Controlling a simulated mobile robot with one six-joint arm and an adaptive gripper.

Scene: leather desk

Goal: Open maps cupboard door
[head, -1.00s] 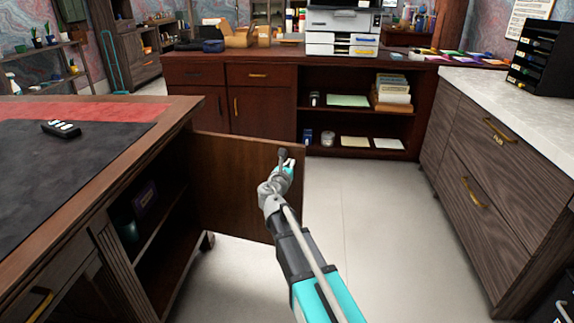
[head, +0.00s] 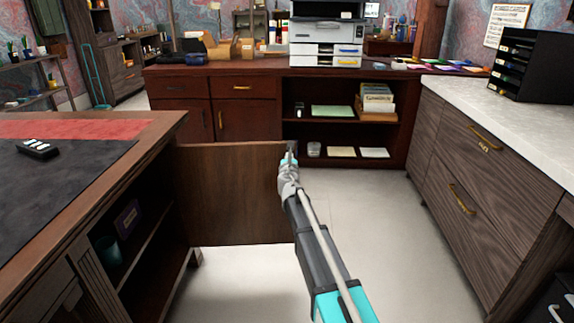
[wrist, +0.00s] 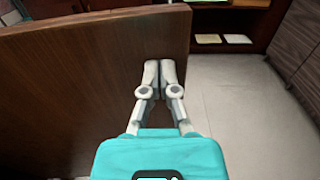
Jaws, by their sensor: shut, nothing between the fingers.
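The cupboard door (head: 235,195) is a brown wooden panel on the desk at left. It stands swung wide, out from the desk's side, and the shelves inside (head: 140,245) show. In the wrist view the door (wrist: 90,80) fills the left and middle. My gripper (head: 291,150) is at the door's free right edge, near its top. In the wrist view my gripper (wrist: 159,68) has its fingers together and empty, in front of the door face close to that edge. I cannot tell whether the tips touch the door.
A teal cup (head: 107,250) and a purple box (head: 127,217) stand on the open shelves. A grey wooden drawer unit (head: 475,170) with a pale top stands at right. A dark red cabinet (head: 240,105) with a printer runs along the back. The pale floor between is clear.

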